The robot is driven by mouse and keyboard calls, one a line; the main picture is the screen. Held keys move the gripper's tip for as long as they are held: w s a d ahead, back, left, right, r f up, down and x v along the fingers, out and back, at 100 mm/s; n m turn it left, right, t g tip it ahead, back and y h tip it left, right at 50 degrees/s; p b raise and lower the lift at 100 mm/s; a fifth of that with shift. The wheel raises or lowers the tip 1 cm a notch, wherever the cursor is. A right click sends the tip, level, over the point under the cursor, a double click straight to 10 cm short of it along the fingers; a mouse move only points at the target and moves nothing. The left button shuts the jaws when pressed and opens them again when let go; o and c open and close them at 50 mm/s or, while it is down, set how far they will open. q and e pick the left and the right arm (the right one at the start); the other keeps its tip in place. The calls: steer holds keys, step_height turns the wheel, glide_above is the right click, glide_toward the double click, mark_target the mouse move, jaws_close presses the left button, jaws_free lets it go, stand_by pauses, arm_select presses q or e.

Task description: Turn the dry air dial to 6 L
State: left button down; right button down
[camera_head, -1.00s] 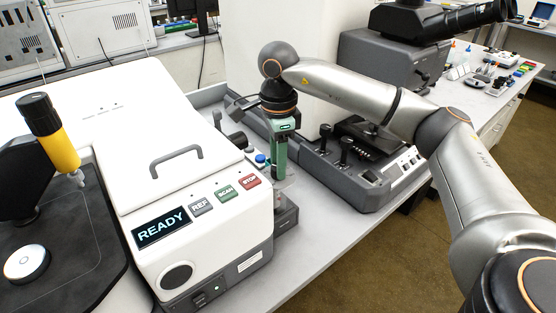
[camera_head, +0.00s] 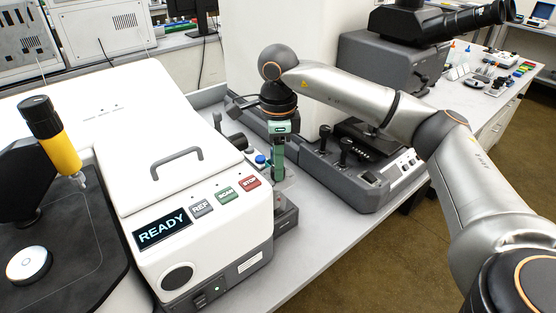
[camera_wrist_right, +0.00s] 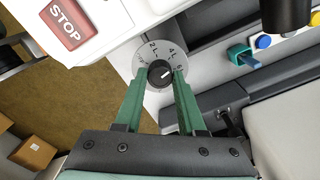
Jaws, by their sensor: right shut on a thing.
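The dry air dial (camera_wrist_right: 160,74) is a dark round knob on a pale scale disc (camera_wrist_right: 148,52) with the numbers 2, 4 and 6. It shows in the right wrist view. The knob's white pointer mark points to the upper right, near the 6. My right gripper (camera_wrist_right: 160,78) is shut on the knob, with one green finger on each side. In the head view my right gripper (camera_head: 278,172) points down beside the white instrument, and the dial is hidden there. My left gripper is not in view.
The white instrument (camera_head: 185,150) with a READY screen (camera_head: 162,229) and REF, SCAN and STOP (camera_wrist_right: 65,18) buttons stands left of the gripper. A grey control base (camera_head: 365,190) with joysticks stands to the right. Blue and yellow knobs (camera_wrist_right: 263,41) are near the dial.

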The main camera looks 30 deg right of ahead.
steer(key=m, duration=0.3)
steer(key=shift+p, duration=0.4)
steer(key=m, duration=0.2)
steer(key=shift+m, duration=0.3)
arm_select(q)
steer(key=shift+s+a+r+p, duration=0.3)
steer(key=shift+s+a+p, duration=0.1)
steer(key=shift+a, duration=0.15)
arm_select(e)
steer(key=shift+m, duration=0.8)
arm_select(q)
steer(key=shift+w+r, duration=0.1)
arm_select(e)
steer(key=c, duration=0.5)
jaws_free()
arm_select(q)
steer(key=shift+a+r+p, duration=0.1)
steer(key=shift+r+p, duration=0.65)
steer(key=shift+p, duration=0.05)
arm_select(e)
step_height(320, 180, up, 12)
steer(key=shift+r, duration=0.25)
